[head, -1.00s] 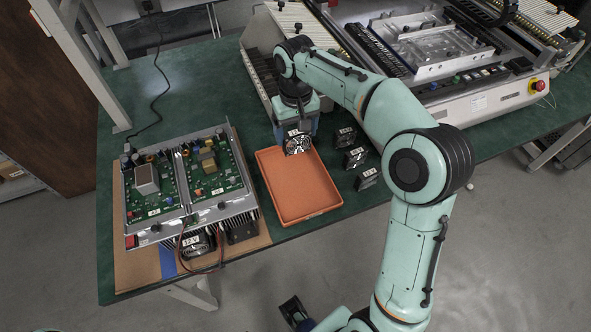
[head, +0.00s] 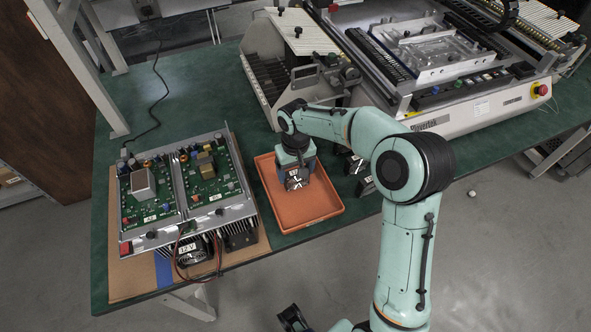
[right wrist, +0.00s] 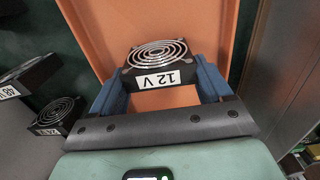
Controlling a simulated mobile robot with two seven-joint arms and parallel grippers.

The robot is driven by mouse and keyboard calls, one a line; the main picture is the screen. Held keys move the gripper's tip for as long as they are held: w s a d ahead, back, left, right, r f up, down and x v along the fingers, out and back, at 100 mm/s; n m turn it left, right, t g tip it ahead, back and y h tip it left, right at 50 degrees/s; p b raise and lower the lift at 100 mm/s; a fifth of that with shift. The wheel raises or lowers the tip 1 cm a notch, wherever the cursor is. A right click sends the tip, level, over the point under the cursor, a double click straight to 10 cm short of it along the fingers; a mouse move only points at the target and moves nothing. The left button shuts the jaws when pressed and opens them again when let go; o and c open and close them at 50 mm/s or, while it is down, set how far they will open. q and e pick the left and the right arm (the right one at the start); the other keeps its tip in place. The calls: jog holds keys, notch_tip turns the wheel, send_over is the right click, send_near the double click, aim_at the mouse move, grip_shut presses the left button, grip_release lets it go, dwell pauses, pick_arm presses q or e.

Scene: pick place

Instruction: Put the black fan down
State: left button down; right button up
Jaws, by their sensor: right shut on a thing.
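The black fan (head: 297,180) has a silver ring grille and a white label, which reads 12 V in the right wrist view (right wrist: 158,58). My right gripper (head: 296,165) is shut on it; its blue fingers (right wrist: 161,82) lie on either side of the fan. The gripper points down and holds the fan over the inside of the orange tray (head: 316,212), towards its back half. I cannot tell whether the fan touches the tray floor.
More black fans stand right of the tray, partly behind my arm (head: 366,187); two show in the right wrist view (right wrist: 58,115). A circuit-board unit (head: 186,190) stands left of the tray. A large machine (head: 440,75) fills the back right. The tray's front part is clear.

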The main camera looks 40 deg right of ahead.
aim_at(296, 170)
jog(key=shift+f, duration=0.1)
jog(key=o, duration=0.9)
jog(key=shift+c, duration=0.2)
jog(key=shift+r, duration=0.25)
notch_tip(296, 170, up, 12)
jog(key=p, duration=0.2)
jog(key=shift+f, duration=0.1)
